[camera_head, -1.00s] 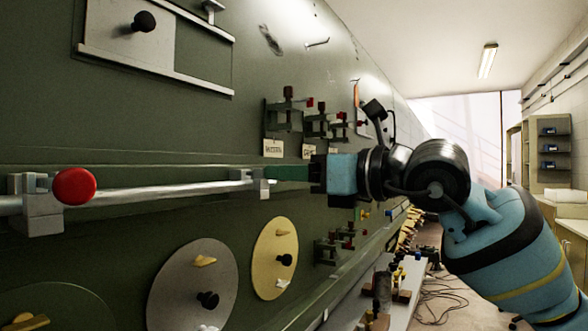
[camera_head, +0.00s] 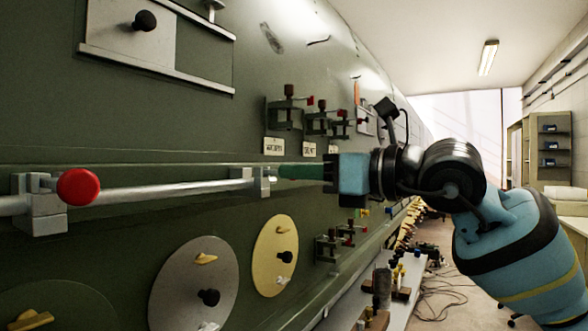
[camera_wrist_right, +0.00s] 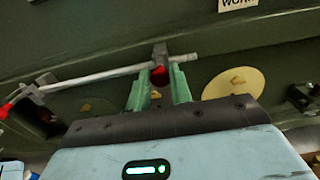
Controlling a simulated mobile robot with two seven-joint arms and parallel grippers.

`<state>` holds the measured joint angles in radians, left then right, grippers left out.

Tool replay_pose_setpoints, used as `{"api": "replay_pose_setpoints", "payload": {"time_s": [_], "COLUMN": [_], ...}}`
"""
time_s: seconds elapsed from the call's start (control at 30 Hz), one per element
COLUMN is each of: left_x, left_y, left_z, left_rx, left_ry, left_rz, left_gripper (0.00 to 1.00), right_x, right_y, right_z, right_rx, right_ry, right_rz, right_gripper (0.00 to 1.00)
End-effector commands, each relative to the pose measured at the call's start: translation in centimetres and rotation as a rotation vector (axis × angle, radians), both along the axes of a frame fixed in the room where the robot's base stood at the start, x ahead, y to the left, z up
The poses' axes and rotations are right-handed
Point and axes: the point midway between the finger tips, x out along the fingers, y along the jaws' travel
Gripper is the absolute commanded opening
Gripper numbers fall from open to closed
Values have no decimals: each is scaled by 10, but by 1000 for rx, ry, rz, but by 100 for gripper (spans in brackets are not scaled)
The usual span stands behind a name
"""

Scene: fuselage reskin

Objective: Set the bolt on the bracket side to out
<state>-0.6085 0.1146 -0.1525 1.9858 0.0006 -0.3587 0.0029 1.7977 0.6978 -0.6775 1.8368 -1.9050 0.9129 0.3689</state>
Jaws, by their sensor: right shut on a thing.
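A long silver rod (camera_head: 160,190) runs along the green wall between two grey blocks. The left block (camera_head: 40,203) carries a large red knob (camera_head: 78,186). At the right block (camera_head: 255,180), my right gripper (camera_head: 285,172) reaches in from the right, its green fingers pointing at the block. In the wrist view, a second red knob (camera_wrist_right: 160,76) sits at the right block (camera_wrist_right: 160,54), between the fingertips of my right gripper (camera_wrist_right: 160,92), which is shut on it. The fingers hide part of this knob. I cannot tell how far its bolt is drawn. My left gripper is not in view.
Red-handled clamps (camera_head: 289,108) with white labels (camera_head: 274,146) stick out above and beyond the gripper. Grey (camera_head: 195,282) and yellow (camera_head: 275,256) round covers lie below the rod. A sliding panel (camera_head: 130,35) is above.

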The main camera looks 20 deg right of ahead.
Motion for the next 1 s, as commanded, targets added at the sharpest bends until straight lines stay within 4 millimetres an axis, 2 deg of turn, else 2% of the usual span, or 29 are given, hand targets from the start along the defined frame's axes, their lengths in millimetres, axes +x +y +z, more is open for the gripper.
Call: {"api": "replay_pose_setpoints", "payload": {"time_s": [0.1,0.33,0.37,0.5,0.8,1.0], "left_x": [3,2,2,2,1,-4], "left_y": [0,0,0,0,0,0], "left_z": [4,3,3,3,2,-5], "left_rx": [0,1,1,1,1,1], "left_ry": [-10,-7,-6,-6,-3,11], "left_rz": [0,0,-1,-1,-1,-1], "left_gripper": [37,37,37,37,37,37], "right_x": [-9,-8,-8,-8,-9,-23], "right_y": [-8,-8,-8,-8,-9,-25], "right_z": [1,0,0,0,0,-2], "right_rx": [-2,-3,-2,-2,-1,-1], "right_ry": [-1,1,1,1,0,1], "right_rz": [-1,-1,-1,-1,-1,-3], "right_gripper": [0,0,25,42,42,42]}}
